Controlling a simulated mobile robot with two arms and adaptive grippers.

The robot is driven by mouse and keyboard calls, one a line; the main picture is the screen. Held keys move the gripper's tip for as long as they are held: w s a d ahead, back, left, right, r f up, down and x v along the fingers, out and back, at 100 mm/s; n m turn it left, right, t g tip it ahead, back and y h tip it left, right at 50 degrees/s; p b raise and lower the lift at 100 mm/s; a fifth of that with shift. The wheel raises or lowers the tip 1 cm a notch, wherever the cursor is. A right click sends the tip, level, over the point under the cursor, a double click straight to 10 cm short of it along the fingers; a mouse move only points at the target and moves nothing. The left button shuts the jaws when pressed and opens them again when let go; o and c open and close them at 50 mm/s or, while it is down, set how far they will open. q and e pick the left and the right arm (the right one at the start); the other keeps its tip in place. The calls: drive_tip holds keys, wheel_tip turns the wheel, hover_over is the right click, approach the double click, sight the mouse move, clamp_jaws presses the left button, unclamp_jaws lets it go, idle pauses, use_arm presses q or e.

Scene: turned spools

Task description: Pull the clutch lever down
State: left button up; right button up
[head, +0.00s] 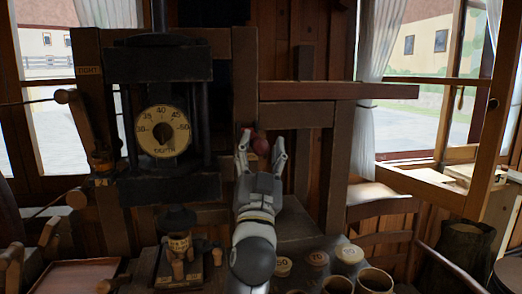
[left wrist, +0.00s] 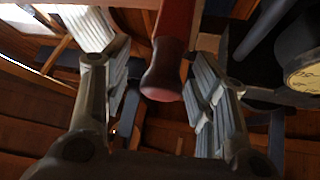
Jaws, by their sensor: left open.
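The clutch lever (head: 260,146) shows in the head view as a dark red, rounded handle end beside the press frame, just right of the dial. In the left wrist view the red lever (left wrist: 168,72) comes in from the top, its round end facing the camera. My left gripper (head: 262,142) is open, with one finger on each side of the handle. In the left wrist view my left gripper (left wrist: 150,80) shows clear gaps between both fingers and the handle. Part of the lever is hidden behind my gripper. My right gripper is not in view.
A round depth dial (head: 163,131) sits in the dark press frame at left. A wooden lever (head: 78,112) stands at the far left. A wooden beam (head: 338,90) runs across to the right. Wooden cups (head: 374,280) and numbered spools (head: 349,254) stand at the lower right.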

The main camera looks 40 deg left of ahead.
use_arm(q)
drive_tip(key=shift+s, duration=0.1)
drive_tip(key=v, duration=0.7)
drive_tip(key=shift+f, duration=0.2)
drive_tip(key=shift+s+d, duration=0.1)
drive_tip(key=shift+d, duration=0.05)
